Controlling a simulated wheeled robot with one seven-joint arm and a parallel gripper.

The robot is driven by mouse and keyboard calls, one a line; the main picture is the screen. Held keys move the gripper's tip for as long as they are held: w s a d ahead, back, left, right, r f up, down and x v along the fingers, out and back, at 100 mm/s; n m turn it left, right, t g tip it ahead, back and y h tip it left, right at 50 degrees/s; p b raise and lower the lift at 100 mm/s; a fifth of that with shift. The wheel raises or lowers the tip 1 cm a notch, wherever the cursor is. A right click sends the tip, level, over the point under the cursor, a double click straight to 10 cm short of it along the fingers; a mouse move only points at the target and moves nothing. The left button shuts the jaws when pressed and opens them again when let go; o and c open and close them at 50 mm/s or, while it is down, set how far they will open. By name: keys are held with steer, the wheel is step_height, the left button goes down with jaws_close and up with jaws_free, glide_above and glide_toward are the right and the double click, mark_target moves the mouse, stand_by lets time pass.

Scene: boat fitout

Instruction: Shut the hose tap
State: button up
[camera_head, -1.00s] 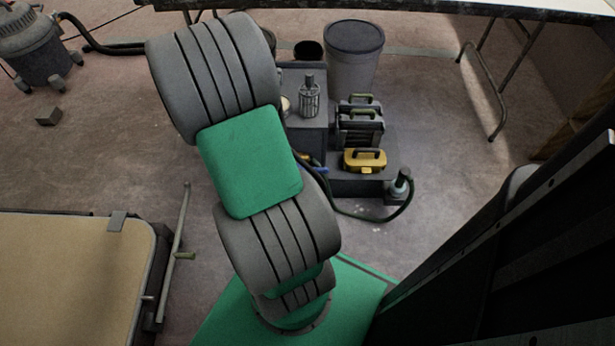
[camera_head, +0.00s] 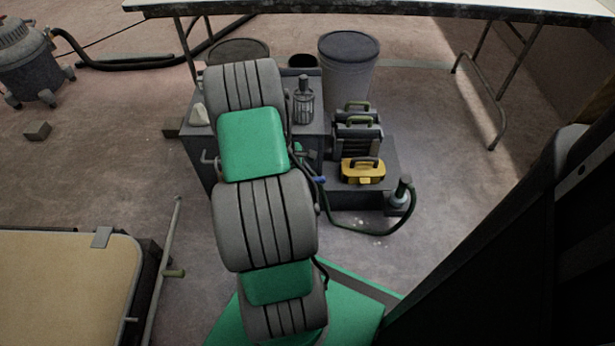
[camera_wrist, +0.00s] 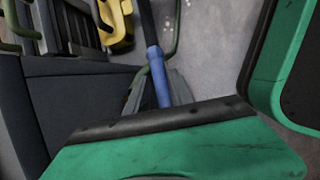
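A small blue part (camera_head: 319,180), which looks like the hose tap's handle, shows just right of my arm in the head view, at the grey cabinet's side. A dark hose (camera_head: 345,222) runs near it and loops to a small bottle-like fitting (camera_head: 400,194). In the wrist view a blue, rod-like part (camera_wrist: 157,75) stands out above a green, dark-edged part of mine; its lower end is partly hidden.
The grey cabinet (camera_head: 312,135) carries a caged lamp (camera_head: 304,103). A yellow case (camera_head: 362,171) and dark cases (camera_head: 357,128) stand on a low dark box to its right. A grey bin (camera_head: 348,75) stands behind. A tan-topped bench (camera_head: 60,285) is at lower left. Floor between is clear.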

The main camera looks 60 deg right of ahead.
jaws_close()
steer(key=shift+w+r, duration=0.1)
steer(key=shift+w, duration=0.05)
stand_by(1.0)
steer(key=shift+d, duration=0.1)
steer(key=shift+w, duration=0.1)
